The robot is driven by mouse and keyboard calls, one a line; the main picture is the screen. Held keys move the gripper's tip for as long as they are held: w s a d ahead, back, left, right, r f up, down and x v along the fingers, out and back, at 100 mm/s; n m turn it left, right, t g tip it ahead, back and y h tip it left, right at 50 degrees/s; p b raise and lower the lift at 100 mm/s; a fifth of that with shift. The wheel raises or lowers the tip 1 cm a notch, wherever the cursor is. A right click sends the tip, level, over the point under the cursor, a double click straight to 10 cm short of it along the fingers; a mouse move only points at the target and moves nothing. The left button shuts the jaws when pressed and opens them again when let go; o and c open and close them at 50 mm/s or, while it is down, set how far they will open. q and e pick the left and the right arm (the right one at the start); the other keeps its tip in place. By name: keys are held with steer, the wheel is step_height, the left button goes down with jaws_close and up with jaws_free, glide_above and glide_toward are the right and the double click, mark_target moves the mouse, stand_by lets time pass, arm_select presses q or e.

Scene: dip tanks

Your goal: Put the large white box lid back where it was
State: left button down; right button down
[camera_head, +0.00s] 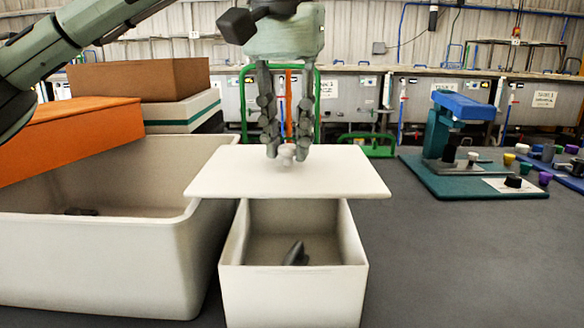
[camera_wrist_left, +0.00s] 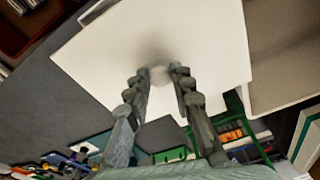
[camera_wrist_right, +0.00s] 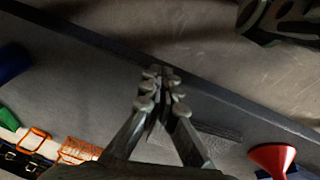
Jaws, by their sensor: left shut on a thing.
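The large white box lid (camera_head: 340,179) is a flat white plate with a small round knob (camera_head: 288,154) on top. My left gripper (camera_head: 284,150) is shut on that knob, fingers pointing down. The lid is roughly level above the back part of the white box (camera_head: 292,290), whose front part is open with a grey object (camera_head: 295,254) inside. I cannot tell whether the lid touches the rim. The lid (camera_wrist_left: 205,45) fills much of the left wrist view, below the fingers. My right gripper (camera_wrist_right: 160,75) shows only in its wrist view, with fingertips together and nothing seen between them.
A larger whitish bin (camera_head: 100,255) stands left of the box, with an orange panel (camera_head: 70,135) over its back. A teal fixture with a blue top (camera_head: 465,105) and several small coloured pieces stand at right. The grey table (camera_head: 450,260) is clear at front right. A red funnel (camera_wrist_right: 272,157) shows near the right wrist.

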mark_target(292, 156)
arm_select(q)
steer(key=shift+w+d+f, duration=0.2)
steer(key=shift+d+f, duration=0.15)
step_height(292, 156, down, 3)
steer(key=shift+f, duration=0.95)
steer(key=c, duration=1.3)
jaws_free()
arm_select(e)
steer(key=shift+s+f, duration=0.1)
steer(key=shift+s, duration=0.2)
